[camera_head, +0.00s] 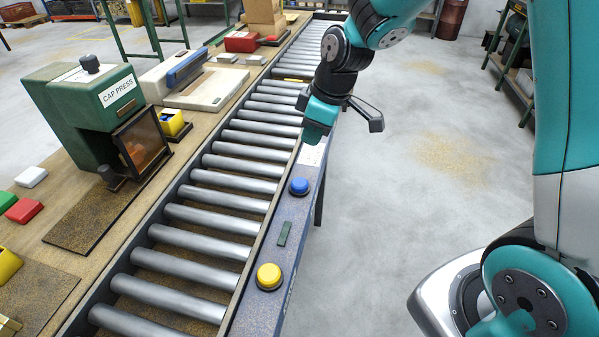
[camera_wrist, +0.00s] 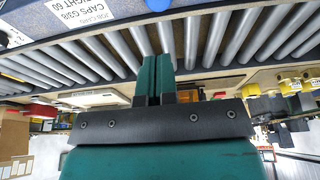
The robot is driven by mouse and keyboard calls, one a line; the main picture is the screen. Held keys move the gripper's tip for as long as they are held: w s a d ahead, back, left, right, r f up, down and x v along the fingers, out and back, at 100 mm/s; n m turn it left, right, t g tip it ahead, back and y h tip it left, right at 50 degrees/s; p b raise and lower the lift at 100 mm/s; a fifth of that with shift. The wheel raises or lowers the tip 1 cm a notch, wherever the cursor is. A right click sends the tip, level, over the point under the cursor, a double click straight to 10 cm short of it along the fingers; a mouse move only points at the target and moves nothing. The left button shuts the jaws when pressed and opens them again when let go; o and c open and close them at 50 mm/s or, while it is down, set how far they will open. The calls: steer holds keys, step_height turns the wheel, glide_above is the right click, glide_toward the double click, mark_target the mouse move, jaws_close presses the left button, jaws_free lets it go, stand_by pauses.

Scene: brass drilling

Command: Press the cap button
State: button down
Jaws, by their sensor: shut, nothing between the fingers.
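Two push buttons sit on the conveyor's right side rail (camera_head: 262,262) in the head view: a blue button (camera_head: 299,186) and a nearer yellow button (camera_head: 269,276). I cannot tell from any lettering which one is the cap button. My gripper (camera_head: 313,138) is over the rail, beyond the blue button and apart from it. In the wrist view, its two green fingers (camera_wrist: 153,75) are together with nothing between them. A blue button also shows at the top edge of the wrist view (camera_wrist: 158,4), ahead of the fingertips.
A green machine marked CAP PRESS (camera_head: 85,112) stands on the bench left of the roller conveyor (camera_head: 225,180). A dark green plate (camera_head: 284,233) lies between the buttons. A white label (camera_head: 313,153) is on the rail near my gripper. Open floor (camera_head: 390,210) lies to the right.

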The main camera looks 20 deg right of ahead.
mark_target(302, 183)
steer(key=x, duration=0.6)
steer(key=d+x, duration=0.1)
steer(key=x, duration=0.2)
steer(key=shift+s+a+f, duration=0.15)
steer(key=shift+s+f, duration=0.05)
steer(key=shift+f, duration=1)
step_height(302, 183, down, 2)
steer(key=shift+f+b, duration=0.1)
steer(key=shift+b, duration=0.55)
steer(key=shift+s, duration=0.15)
steer(key=shift+f, duration=0.1)
step_height(302, 183, up, 5)
steer(key=p, duration=0.4)
steer(key=v, duration=0.9)
steer(key=shift+r+b, duration=0.4)
